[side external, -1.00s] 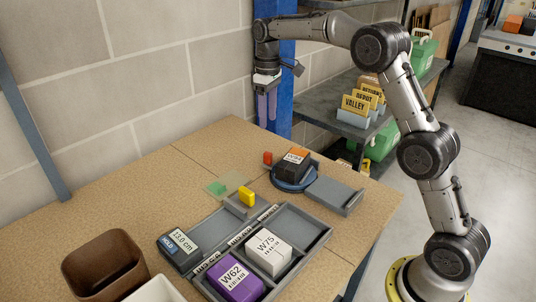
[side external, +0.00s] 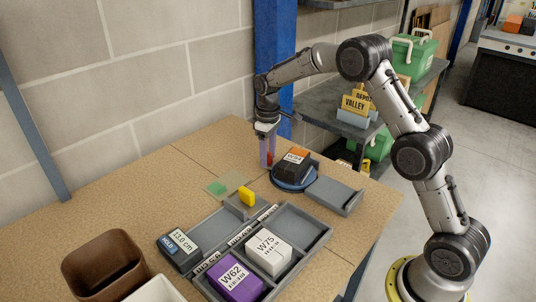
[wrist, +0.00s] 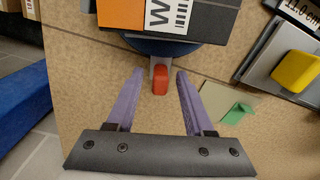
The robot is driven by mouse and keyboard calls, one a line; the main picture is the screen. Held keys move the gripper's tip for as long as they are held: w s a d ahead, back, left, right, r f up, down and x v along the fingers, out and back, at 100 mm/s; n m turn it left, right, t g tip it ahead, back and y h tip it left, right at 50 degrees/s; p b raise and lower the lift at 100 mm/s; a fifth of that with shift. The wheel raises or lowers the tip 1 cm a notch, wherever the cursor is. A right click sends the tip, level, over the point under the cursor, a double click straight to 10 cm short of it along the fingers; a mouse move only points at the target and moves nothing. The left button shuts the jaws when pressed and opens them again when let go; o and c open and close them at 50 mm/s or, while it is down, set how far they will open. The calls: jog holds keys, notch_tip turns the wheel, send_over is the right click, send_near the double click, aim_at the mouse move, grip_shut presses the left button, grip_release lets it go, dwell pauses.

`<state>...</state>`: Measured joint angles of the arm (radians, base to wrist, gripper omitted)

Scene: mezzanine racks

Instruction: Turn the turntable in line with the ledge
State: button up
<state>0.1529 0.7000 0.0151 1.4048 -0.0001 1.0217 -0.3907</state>
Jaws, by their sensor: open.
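The blue round turntable (side external: 287,182) sits on the table with a dark box (side external: 295,167) on it. The box has an orange patch and a white label. A red knob (wrist: 160,79) sticks out from the turntable's rim on a grey arm. In the side view the knob is partly hidden by my fingers. The grey ledge (side external: 333,195) stands just right of the turntable. My gripper (wrist: 155,88) is open, its purple fingers pointing down, one on each side of the red knob with gaps. It also shows in the side view (side external: 267,160).
A grey tray (side external: 318,232) holds a white W75 box (side external: 269,252) and a purple W62 box (side external: 235,280). A yellow block (side external: 247,196) and a green piece (side external: 217,188) lie left of the turntable. A blue post (side external: 274,75) rises behind my gripper.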

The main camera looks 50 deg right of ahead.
grip_shut()
dwell(1.4)
